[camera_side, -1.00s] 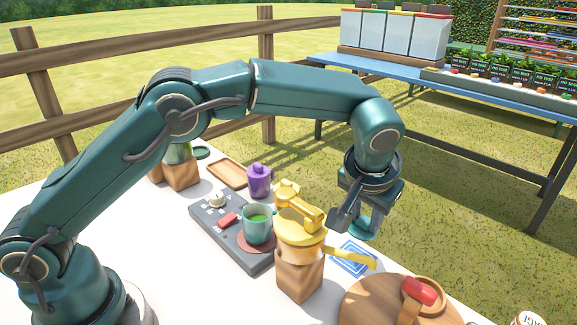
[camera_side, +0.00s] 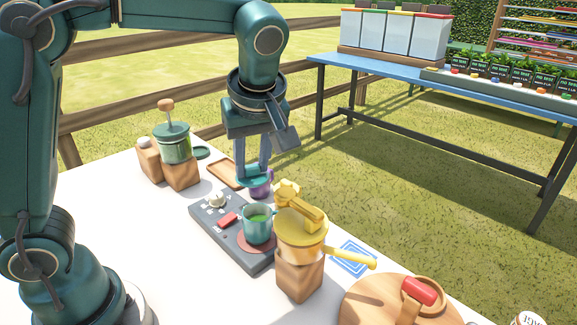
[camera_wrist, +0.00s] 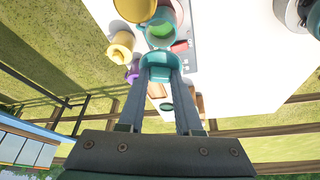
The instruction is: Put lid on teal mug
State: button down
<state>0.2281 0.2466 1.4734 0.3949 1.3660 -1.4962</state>
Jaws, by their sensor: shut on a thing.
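My gripper (camera_side: 253,168) is shut on a teal lid (camera_side: 251,181) and holds it up in the air. In the side view the lid is behind and above the teal mug (camera_side: 257,228), apart from it. The mug stands upright and open, with green liquid inside, on a round reddish pad (camera_side: 243,243) on the dark grey device. In the wrist view the lid (camera_wrist: 160,64) is between the fingertips, and the mug (camera_wrist: 160,28) shows just beyond it.
A purple mug (camera_side: 266,188) stands behind, partly hidden by the held lid. A yellow press (camera_side: 300,225) on a wooden block stands close to the right of the teal mug. A green jar with a plunger (camera_side: 174,145) is at the back left. The white table is clear at front left.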

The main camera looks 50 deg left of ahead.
aim_at(256, 184)
jog(key=shift+f, duration=3.15)
jog(key=shift+f, duration=0.15)
jog(key=shift+c, duration=0.2)
grip_release()
jog(key=shift+r, duration=3.5)
